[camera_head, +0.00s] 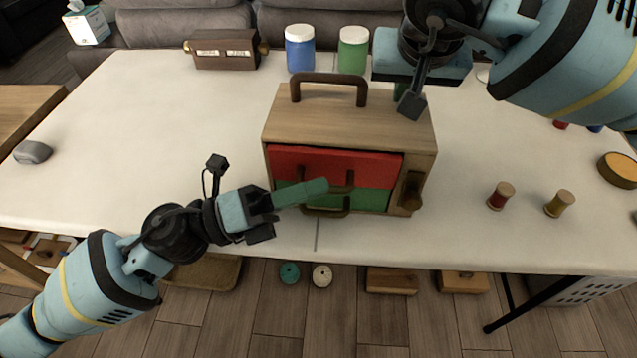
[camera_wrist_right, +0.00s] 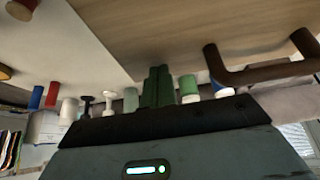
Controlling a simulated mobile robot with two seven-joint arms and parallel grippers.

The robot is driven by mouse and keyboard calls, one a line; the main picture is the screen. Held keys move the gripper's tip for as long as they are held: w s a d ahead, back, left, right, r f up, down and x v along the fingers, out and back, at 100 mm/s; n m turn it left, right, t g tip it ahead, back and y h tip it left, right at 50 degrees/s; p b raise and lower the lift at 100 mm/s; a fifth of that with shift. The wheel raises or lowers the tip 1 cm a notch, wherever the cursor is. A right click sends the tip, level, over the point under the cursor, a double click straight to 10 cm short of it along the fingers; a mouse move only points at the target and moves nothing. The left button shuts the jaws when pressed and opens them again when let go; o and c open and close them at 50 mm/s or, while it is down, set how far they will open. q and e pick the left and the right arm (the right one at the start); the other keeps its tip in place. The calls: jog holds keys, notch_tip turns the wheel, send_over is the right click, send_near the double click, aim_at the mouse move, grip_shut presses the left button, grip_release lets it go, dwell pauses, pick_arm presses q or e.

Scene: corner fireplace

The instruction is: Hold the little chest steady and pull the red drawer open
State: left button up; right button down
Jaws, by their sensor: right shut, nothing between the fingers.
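The little wooden chest (camera_head: 350,110) stands upright on the white table, with a brown carrying handle on top. Its red drawer (camera_head: 340,160) is the upper one, above a green drawer (camera_head: 373,199); I cannot tell whether the red one is slightly out. My left gripper (camera_head: 324,186) has its green fingers across the front, overlapping the red drawer's brown handle (camera_head: 350,180); grip and contact are unclear. My right gripper (camera_head: 401,90) is shut and empty at the chest's back right top edge, partly hidden by its wrist. Its fingers (camera_wrist_right: 157,88) show beside the chest top (camera_wrist_right: 170,35) in the right wrist view.
A blue jar (camera_head: 300,50) and a green-labelled jar (camera_head: 353,50) stand behind the chest. A dark brown box (camera_head: 224,50) is at the back left. The table's left side is mostly clear.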

pick_arm(q)
jog(key=shift+x, duration=0.8)
pick_arm(e)
jog(key=shift+s+f, duration=0.1)
jog(key=shift+f, duration=0.3)
pick_arm(q)
grip_shut()
jog(key=s, duration=0.7)
jog(key=shift+a+r, duration=0.1)
grip_release()
